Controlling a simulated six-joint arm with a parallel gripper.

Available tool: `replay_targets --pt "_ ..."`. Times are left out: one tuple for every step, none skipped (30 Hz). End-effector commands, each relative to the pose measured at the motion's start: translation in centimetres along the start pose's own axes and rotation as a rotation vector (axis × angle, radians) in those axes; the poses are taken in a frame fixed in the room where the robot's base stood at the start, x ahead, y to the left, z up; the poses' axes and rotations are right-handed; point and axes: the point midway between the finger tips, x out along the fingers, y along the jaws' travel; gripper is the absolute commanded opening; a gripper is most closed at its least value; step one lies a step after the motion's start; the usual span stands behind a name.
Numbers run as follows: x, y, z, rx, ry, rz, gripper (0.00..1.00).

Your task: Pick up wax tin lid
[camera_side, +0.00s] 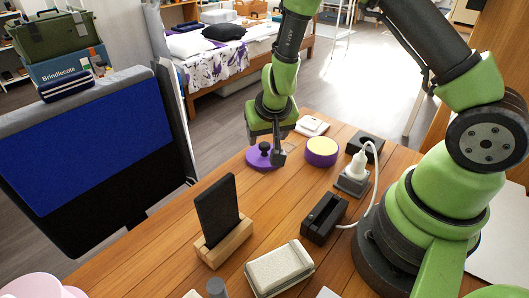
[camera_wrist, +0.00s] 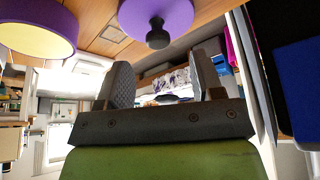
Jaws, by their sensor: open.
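The wax tin lid (camera_side: 258,163) is a purple disc with a dark knob, lying on the wooden table; in the wrist view the lid (camera_wrist: 186,14) shows at the top, its knob pointing into the picture. My gripper (camera_side: 266,147) is right at the lid in the side view, with one finger just right of the knob. In the wrist view my gripper (camera_wrist: 163,75) is open with nothing between its fingers, and the knob appears beyond the tips. The purple tin (camera_side: 321,158) with yellow wax stands to the right; it also shows at upper left in the wrist view (camera_wrist: 30,18).
A white item (camera_side: 312,125) lies behind the tin. A black block (camera_side: 365,147) and a plugged-in charger (camera_side: 353,182) stand right. A black box (camera_side: 323,218), a phone on a wooden stand (camera_side: 222,215) and a pale ribbed block (camera_side: 278,268) are nearer. The table left of the lid is clear.

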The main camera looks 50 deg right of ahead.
Motion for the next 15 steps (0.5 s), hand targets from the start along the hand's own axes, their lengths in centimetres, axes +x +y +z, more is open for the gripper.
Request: replay_targets --pt "0.4 0.0 0.1 -0.001 -0.002 0.001 0.61" --pt "0.6 0.0 0.1 0.001 -0.002 0.001 0.61" --pt "0.7 0.0 0.0 0.0 -0.001 0.0 0.61" --pt "0.8 0.0 0.0 0.0 -0.001 0.0 0.61" --pt "1.0 0.0 0.0 0.001 -0.001 0.0 0.61" --pt "1.4 0.1 0.0 0.001 -0.002 0.0 0.61" --pt "1.7 0.1 0.0 0.001 -0.002 0.0 0.61" --pt "2.1 0.2 0.0 0.001 -0.003 0.001 0.61" --pt "2.8 0.2 -0.1 0.002 -0.003 0.001 0.61" --pt "3.2 0.3 -0.1 0.001 -0.004 0.001 0.61" --pt "3.7 0.3 -0.1 0.001 -0.003 0.001 0.61" --pt "4.3 0.3 -0.1 0.001 -0.003 0.0 0.61" --pt "4.7 0.3 -0.1 0.002 -0.003 0.0 0.61" --pt "5.0 0.3 -0.1 0.001 -0.002 0.0 0.61" --pt "5.4 0.3 -0.1 0.001 -0.002 0.0 0.61"
